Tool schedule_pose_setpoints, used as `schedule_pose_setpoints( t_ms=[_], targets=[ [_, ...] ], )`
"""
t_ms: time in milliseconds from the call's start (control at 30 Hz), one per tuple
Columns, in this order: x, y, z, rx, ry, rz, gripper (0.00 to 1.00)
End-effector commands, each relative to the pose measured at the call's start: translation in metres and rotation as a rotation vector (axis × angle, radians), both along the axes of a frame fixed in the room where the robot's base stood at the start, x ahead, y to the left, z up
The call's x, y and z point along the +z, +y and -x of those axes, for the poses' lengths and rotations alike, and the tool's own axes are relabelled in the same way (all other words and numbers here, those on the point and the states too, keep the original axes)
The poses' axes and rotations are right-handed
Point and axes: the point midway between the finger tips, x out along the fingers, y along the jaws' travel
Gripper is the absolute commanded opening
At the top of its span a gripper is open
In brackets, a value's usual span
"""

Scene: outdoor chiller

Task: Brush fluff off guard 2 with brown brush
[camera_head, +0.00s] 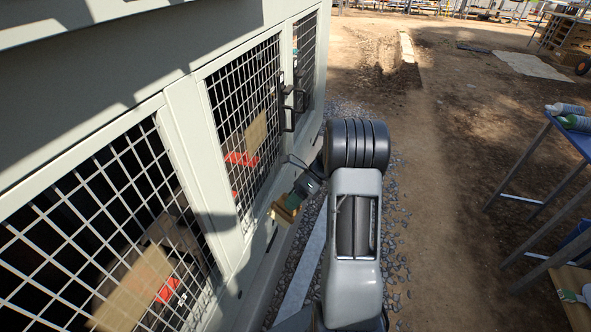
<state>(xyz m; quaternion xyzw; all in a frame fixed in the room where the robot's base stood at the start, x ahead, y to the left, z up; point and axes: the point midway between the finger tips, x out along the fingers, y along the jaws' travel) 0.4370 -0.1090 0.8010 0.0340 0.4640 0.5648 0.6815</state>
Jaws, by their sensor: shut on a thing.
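A pale chiller cabinet on the left has three wire-mesh guards in a row: a near one (95,235), a middle one (245,95) and a far one (304,50). No number shows on them, so I cannot tell which is guard 2. My gripper (297,196) is shut on a brown brush (285,212), of which a tan block-like part shows below the fingers. The brush is in front of the cabinet, to the right of the middle guard's lower part; I cannot tell whether it touches. No fluff can be made out on the mesh.
Tan panels and red parts show behind the near and middle guards. A dark handle (289,105) stands out between the middle and far guards. A blue table (575,135) with bottles (566,108) is at the right. Bare dirt ground (450,170) lies open between.

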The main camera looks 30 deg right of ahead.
Motion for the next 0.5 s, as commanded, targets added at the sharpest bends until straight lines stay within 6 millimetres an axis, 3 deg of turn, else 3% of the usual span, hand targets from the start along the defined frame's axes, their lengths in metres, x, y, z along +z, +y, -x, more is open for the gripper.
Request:
schedule_pose_setpoints(
  t_ms=[200,500],
  targets=[
    [0.041,-0.016,-0.023,-0.496,-0.034,-0.205,0.06],
    [0.089,-0.033,-0.039,-0.833,-0.159,-0.454,0.06]
  ],
)
